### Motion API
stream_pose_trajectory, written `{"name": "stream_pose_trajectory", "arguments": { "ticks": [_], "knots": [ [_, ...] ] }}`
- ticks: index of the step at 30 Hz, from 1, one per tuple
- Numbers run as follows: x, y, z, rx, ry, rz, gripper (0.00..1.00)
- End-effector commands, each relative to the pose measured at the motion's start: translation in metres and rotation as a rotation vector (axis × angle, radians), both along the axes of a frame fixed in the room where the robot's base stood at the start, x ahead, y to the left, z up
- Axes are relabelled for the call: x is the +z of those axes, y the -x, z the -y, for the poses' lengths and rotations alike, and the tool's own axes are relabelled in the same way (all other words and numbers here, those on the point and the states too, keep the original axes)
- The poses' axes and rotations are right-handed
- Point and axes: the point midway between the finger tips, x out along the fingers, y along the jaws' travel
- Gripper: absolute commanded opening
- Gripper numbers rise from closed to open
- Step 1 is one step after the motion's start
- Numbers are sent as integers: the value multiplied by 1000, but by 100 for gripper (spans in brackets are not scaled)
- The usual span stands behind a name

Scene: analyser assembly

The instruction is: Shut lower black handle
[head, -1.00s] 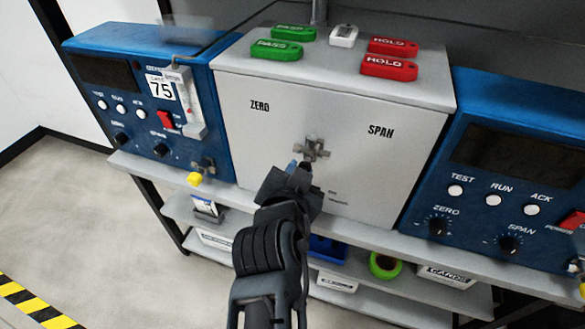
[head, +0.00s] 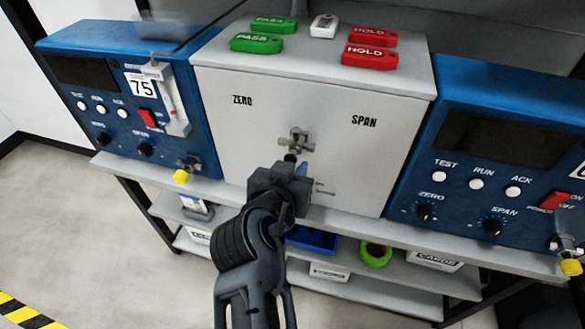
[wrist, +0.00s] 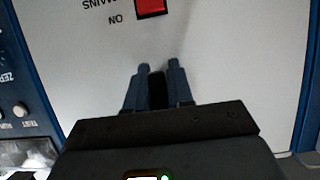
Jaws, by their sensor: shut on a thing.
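A grey metal valve fitting (head: 297,143) sits on the front of the pale grey cabinet (head: 250,145), between the ZERO and SPAN labels. A small black handle (head: 291,157) shows just below it, mostly hidden by my gripper. My gripper (head: 297,169) is at the cabinet front, directly below the fitting, with a blue finger visible. In the wrist view, the two blue fingers of my gripper (wrist: 158,69) are closed on the black handle (wrist: 157,88), one on each side. How the handle is turned cannot be told clearly.
A red switch (wrist: 151,7) with a MAINS label is near the fingers in the wrist view. Blue analysers stand left (head: 130,95) and right (head: 500,160) of the cabinet. Green PASS tags (head: 256,42) and red HOLD tags (head: 370,57) lie on top.

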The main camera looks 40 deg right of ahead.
Motion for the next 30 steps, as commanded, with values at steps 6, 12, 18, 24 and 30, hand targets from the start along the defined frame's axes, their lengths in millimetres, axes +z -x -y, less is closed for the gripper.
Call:
{"name": "stream_pose_trajectory", "arguments": {
  "ticks": [6,12,18,24,30],
  "knots": [
    [-1,0,0,1,-2,0,26],
    [0,0,0,1,-2,0,43],
    [0,0,-1,1,-2,0,43],
    [5,9,-15,4,-3,1,43],
    [17,27,-40,4,-2,2,43]
  ]
}}
